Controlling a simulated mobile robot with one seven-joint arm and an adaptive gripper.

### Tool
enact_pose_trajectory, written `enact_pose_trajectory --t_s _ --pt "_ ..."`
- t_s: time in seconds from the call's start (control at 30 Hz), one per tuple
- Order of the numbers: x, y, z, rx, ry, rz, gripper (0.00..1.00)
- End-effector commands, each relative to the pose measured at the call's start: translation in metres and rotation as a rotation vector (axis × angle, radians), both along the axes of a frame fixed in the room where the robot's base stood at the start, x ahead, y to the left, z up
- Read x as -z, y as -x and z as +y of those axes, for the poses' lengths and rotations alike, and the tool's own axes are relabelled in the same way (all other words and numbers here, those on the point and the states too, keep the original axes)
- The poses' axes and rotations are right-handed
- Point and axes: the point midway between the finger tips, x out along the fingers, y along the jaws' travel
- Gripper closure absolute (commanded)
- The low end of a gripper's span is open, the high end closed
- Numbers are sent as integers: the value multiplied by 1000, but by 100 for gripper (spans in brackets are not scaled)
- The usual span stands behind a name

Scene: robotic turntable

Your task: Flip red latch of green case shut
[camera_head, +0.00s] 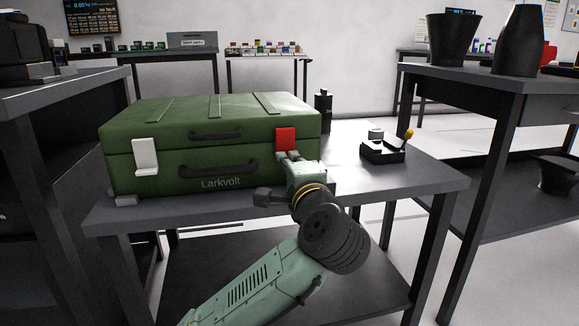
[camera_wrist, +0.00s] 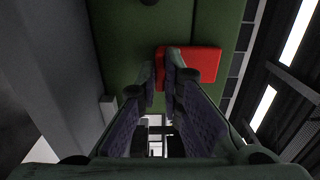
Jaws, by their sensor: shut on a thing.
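The green case (camera_head: 245,184), marked Larkvolt, stands on the table with its lid down. The red latch (camera_head: 286,138) is on the right of its front face, across the seam of lid and base. In the wrist view the red latch (camera_wrist: 200,62) lies close against the green case (camera_wrist: 122,45). My gripper (camera_head: 290,156) is at the latch's lower end. In the wrist view my gripper (camera_wrist: 164,72) has its two fingertips close together at the latch's lower edge, shut on it. The fingers hide part of the latch, so its exact angle cannot be told.
A white latch (camera_head: 146,156) is on the case's left front. A black box with an orange-tipped lever (camera_head: 384,151) stands on the table (camera_head: 420,180) to the right. A dark bottle (camera_head: 323,108) stands behind the case. Benches flank both sides.

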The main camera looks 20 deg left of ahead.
Motion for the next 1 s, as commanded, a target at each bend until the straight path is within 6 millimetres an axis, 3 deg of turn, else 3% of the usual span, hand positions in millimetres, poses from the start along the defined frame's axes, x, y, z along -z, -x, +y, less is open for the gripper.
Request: enact_pose_trajectory --t_s 0.13,0.17,0.43,0.77,1.0 --pt "1 -1 1 0 2 2 100" --pt "1 -1 1 0 2 2 91" --pt "0 0 0 0 1 0 73" --pt "0 2 -1 1 1 -1 72" --pt "0 29 -21 4 1 -3 72"
